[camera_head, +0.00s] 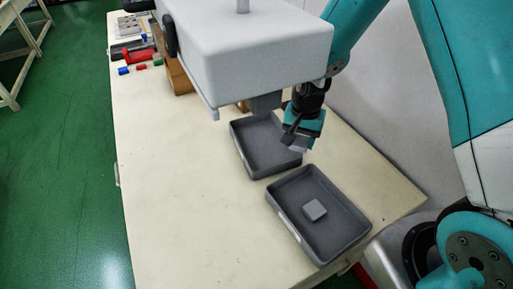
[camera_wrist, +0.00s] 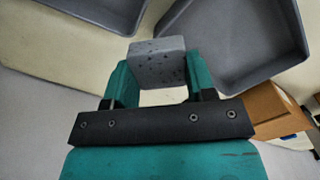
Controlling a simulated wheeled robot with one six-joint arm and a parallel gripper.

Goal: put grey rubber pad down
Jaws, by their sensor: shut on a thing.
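The grey rubber pad (camera_wrist: 157,62), a speckled grey block, sits between the teal fingers of my gripper (camera_wrist: 155,84) in the wrist view. In the head view my gripper (camera_head: 301,139) points down by the right edge of the far grey tray (camera_head: 243,154), with the pad only partly showing. Its exact height above the tray is hard to tell. Another grey pad (camera_head: 314,210) lies flat in the near grey tray (camera_head: 284,222). In the wrist view, the far tray (camera_wrist: 235,35) is at upper right and the near tray (camera_wrist: 110,12) at upper left.
A large white machine body (camera_head: 245,50) hangs over the back of the cream table (camera_head: 165,200). Behind it are wooden blocks (camera_head: 178,78), a red piece (camera_head: 139,55) and small coloured blocks. The table's left side is clear.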

